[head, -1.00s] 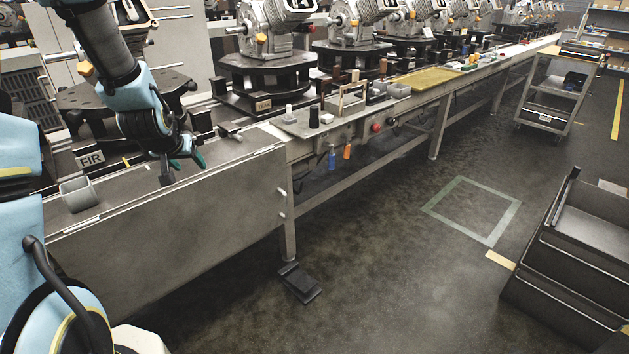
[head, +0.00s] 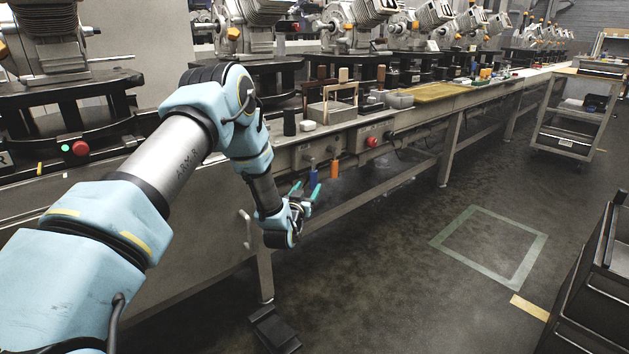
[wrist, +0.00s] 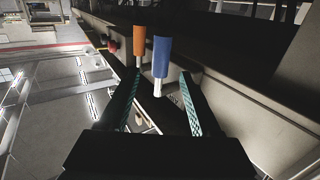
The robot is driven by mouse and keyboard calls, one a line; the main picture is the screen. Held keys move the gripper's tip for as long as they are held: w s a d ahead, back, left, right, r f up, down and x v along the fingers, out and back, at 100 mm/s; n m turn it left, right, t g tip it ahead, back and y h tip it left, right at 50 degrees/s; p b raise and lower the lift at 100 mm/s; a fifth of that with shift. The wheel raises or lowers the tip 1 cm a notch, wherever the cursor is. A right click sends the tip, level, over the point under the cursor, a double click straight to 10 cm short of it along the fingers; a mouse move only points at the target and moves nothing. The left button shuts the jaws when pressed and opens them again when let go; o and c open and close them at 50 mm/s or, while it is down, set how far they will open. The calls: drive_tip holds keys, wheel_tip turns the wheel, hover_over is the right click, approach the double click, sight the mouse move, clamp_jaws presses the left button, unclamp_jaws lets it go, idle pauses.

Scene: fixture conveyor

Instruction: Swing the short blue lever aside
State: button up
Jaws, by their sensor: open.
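The short blue lever (head: 312,177) hangs from the front face of the bench in the head view, with a grey stem above its blue grip. An orange lever (head: 334,168) hangs just to its right. My gripper (head: 306,191) is open and empty, close to the blue lever in the head view. In the wrist view the blue lever (wrist: 161,60) appears between the two green-padded fingers of my gripper (wrist: 160,76), and the orange lever (wrist: 139,46) appears by the left fingertip. I cannot tell whether any finger touches a lever.
A red button (head: 372,142) is on the bench front, right of the levers. A dark pedal (head: 274,329) lies on the floor. Floor in front of the bench is open.

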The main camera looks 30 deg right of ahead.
sight(312, 180)
drive_tip(key=x, duration=0.7)
drive_tip(key=shift+w+d+f+b, duration=0.1)
drive_tip(key=shift+w+d+b, duration=0.1)
drive_tip(key=shift+w+b, duration=0.1)
clamp_jaws()
idle(1.1)
